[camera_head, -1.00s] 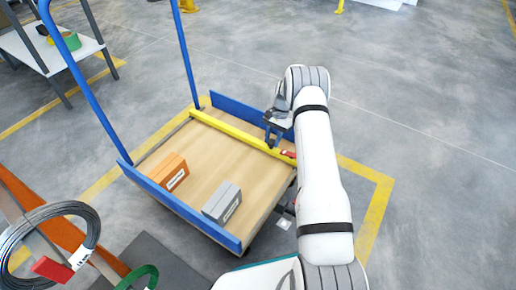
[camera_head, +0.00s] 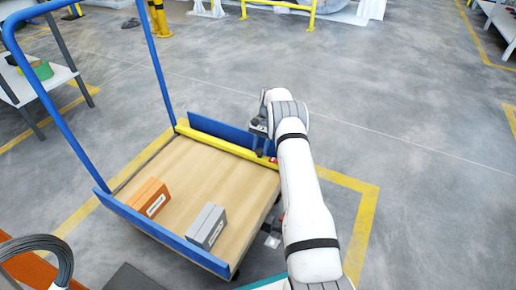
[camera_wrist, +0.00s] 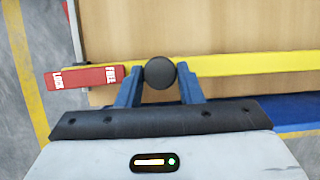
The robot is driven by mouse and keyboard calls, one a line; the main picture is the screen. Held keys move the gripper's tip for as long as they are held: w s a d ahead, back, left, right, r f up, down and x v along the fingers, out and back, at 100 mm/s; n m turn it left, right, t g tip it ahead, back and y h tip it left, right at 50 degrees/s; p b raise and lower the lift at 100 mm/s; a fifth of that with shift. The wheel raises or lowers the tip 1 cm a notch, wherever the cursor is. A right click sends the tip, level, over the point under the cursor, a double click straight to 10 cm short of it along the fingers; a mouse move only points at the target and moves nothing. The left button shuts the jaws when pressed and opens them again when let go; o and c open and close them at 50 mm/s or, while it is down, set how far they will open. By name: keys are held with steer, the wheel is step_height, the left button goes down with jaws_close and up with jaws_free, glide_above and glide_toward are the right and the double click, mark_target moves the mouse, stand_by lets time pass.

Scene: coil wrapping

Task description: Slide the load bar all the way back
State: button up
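The yellow load bar (camera_head: 222,141) lies across the wooden cart deck, close along the inside of the far blue side board (camera_head: 212,129). In the wrist view the bar (camera_wrist: 250,62) runs across the picture, with a narrow strip between it and the blue board (camera_wrist: 295,113). A red lever (camera_wrist: 85,77) marked LOCK and FREE sits at the bar's end. My gripper (camera_wrist: 160,82) has its two blue fingers on either side of a round dark knob (camera_wrist: 160,72), seemingly touching it.
An orange box (camera_head: 148,197) and a grey box (camera_head: 206,226) stand on the deck near the front blue board (camera_head: 160,232). The blue cart handle (camera_head: 160,65) rises at the left. Wood between boxes and bar is bare. A coil (camera_head: 40,245) is at lower left.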

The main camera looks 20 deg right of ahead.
steer(key=o, duration=0.4)
steer(key=shift+w+d, duration=0.1)
steer(key=shift+d, duration=0.1)
steer(key=shift+r, duration=0.1)
steer(key=p+v, duration=0.2)
steer(key=v, duration=0.5)
steer(key=shift+w+r+p, duration=0.1)
steer(key=shift+r+p, duration=0.15)
steer(key=shift+p, duration=0.15)
